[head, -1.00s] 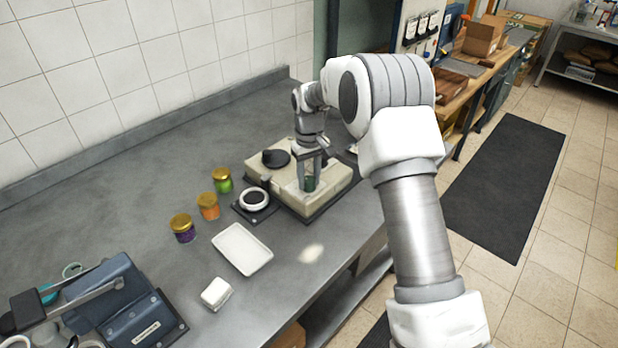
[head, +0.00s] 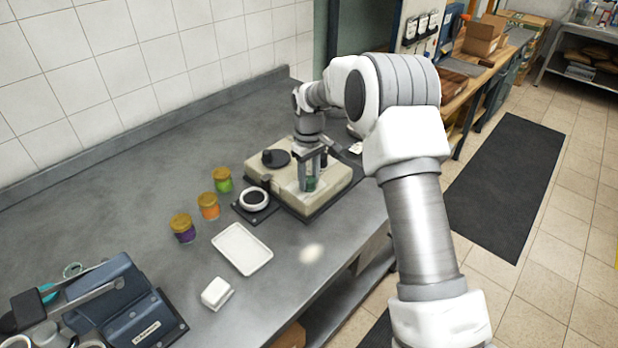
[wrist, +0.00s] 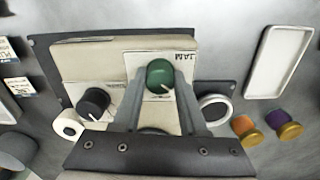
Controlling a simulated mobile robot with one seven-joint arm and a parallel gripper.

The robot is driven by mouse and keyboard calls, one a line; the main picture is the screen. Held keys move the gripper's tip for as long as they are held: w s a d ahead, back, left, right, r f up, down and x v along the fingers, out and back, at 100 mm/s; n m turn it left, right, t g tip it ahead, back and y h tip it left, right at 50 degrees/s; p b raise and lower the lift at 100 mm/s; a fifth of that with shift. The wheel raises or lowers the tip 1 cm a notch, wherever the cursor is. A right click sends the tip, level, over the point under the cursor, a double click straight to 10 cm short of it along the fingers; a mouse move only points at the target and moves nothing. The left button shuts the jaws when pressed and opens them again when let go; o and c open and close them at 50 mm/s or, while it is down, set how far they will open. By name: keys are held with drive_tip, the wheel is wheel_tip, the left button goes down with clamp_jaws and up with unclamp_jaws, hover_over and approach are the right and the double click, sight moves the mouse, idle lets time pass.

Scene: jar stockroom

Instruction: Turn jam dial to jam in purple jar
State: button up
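The jam dial is a green knob (wrist: 159,74) with a pale pointer mark, on a light plate lettered "JAM" on the beige machine (head: 277,190). The mark points to the lower right in the wrist view. My gripper (wrist: 161,80) points down at the dial, one finger on each side; I cannot tell whether they touch it. In the head view the dial (head: 311,184) shows low between the fingers. The purple jar (head: 183,232), gold-lidded, stands on the counter left of the machine; it also shows in the wrist view (wrist: 282,120).
An orange jar (head: 208,207) and a green jar (head: 222,181) stand in a row with the purple one. A black knob (head: 275,158), a round white-rimmed pad (head: 254,199), a white tray (head: 242,249) and a blue device (head: 128,303) are nearby. The counter's back left is clear.

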sight(309, 179)
drive_tip(key=o, duration=0.4)
drive_tip(key=shift+o, duration=0.2)
wheel_tip(309, 179, up, 18)
drive_tip(key=shift+f+p, duration=0.25)
drive_tip(key=shift+p, duration=0.1)
